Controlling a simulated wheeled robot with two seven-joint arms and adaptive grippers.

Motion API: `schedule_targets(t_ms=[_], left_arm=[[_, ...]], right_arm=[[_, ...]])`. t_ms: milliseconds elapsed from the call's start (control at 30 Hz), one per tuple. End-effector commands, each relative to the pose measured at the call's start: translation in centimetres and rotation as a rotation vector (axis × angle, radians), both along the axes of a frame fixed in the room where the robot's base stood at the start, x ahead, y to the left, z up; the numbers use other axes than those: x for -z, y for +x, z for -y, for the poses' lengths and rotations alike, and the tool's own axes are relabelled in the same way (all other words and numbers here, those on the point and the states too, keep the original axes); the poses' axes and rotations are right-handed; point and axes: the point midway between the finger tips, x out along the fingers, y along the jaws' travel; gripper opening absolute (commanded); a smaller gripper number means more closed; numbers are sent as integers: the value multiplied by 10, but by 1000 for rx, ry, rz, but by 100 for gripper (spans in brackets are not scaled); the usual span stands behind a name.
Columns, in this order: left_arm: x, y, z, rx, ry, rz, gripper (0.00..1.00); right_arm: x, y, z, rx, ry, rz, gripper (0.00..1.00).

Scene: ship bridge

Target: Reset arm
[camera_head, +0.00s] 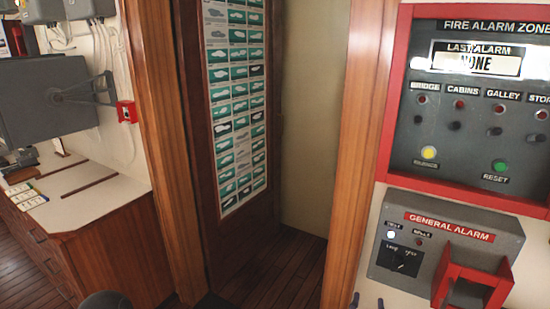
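Neither gripper shows clearly in the head view. A dark rounded shape (106,300) rises at the bottom edge on the left; I cannot tell what it is. Two small blue tips (355,300) stand apart at the bottom edge, right of the middle, below the alarm boxes. They are cut off, and I cannot tell what they belong to. No held object is visible.
The fire alarm panel (466,150) in its red frame is on the right wall. The general alarm box (445,240) with a red guard (470,280) is below it. A doorway shows a chart (235,100). A wooden counter (100,240) stands left.

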Motion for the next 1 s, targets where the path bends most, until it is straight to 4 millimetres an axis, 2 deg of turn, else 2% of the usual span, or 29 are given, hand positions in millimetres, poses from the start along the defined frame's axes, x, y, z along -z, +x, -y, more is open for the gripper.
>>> schedule_targets(t_ms=[33,200,367,467,567,733,900,1000], left_arm=[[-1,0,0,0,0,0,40],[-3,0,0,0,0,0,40],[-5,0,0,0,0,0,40],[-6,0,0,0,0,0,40],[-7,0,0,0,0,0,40],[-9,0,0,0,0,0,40],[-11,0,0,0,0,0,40],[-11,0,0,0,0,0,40]], right_arm=[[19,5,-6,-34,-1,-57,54],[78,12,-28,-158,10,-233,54],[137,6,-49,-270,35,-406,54],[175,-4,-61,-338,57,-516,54],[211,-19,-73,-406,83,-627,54],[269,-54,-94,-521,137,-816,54],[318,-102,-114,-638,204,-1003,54],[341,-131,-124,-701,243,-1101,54]])
